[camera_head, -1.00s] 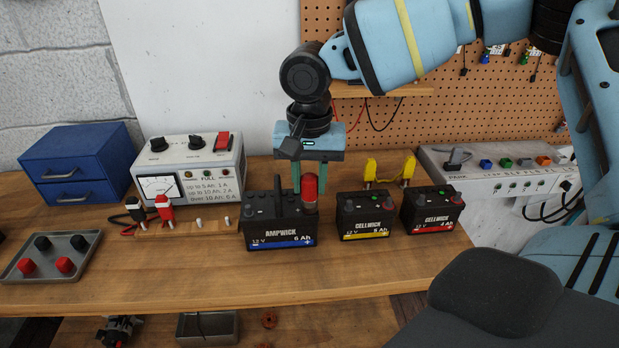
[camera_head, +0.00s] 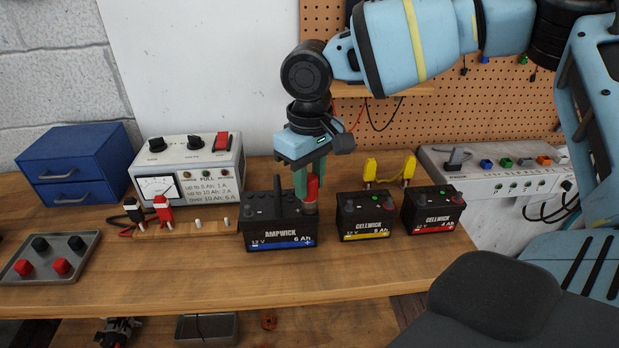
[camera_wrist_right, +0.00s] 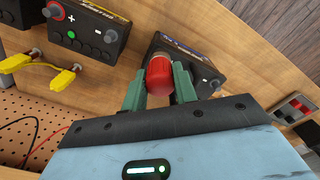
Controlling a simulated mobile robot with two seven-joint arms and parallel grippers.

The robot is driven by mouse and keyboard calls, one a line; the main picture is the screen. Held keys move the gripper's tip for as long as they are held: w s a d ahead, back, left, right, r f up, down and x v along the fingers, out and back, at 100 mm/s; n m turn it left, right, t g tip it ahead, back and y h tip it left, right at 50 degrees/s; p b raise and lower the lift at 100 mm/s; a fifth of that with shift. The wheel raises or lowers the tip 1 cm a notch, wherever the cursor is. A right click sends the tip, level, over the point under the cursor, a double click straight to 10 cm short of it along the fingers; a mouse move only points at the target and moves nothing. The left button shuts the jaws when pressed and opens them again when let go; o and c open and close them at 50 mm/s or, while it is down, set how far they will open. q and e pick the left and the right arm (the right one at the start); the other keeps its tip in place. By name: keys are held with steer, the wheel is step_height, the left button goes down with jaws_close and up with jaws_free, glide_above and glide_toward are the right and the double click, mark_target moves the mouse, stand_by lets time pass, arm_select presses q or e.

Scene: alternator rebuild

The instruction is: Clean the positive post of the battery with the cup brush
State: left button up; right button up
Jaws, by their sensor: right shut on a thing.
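The battery (camera_head: 279,232) labelled Ampwick, with a blue stripe and a plus mark at its right end, stands on the bench; it also shows in the wrist view (camera_wrist_right: 205,65). My right gripper (camera_head: 309,190) is shut on the red cup brush (camera_head: 312,188), held roughly upright over the battery's right end. In the wrist view the brush (camera_wrist_right: 160,76) sits between the green fingers (camera_wrist_right: 159,88). Its lower end is at the positive post, which it hides. I cannot tell how far it sits over the post. My left gripper is not in view.
Two Cellwick batteries (camera_head: 365,216) (camera_head: 432,211) and yellow clips (camera_head: 390,172) stand to the right. A charger (camera_head: 190,168), red and black clamps (camera_head: 162,209) on a wooden strip and a tray (camera_head: 48,276) of caps lie left. The front bench strip is clear.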

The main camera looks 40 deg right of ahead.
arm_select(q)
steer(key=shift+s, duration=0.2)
arm_select(e)
steer(key=m, duration=0.9)
steer(key=shift+m, duration=0.4)
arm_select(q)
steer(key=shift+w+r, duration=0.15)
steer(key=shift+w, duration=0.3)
arm_select(e)
steer(key=n, duration=0.5)
steer(key=shift+n, duration=0.4)
steer(key=n, duration=0.3)
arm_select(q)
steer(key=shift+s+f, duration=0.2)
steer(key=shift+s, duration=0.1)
arm_select(e)
steer(key=shift+n, duration=0.5)
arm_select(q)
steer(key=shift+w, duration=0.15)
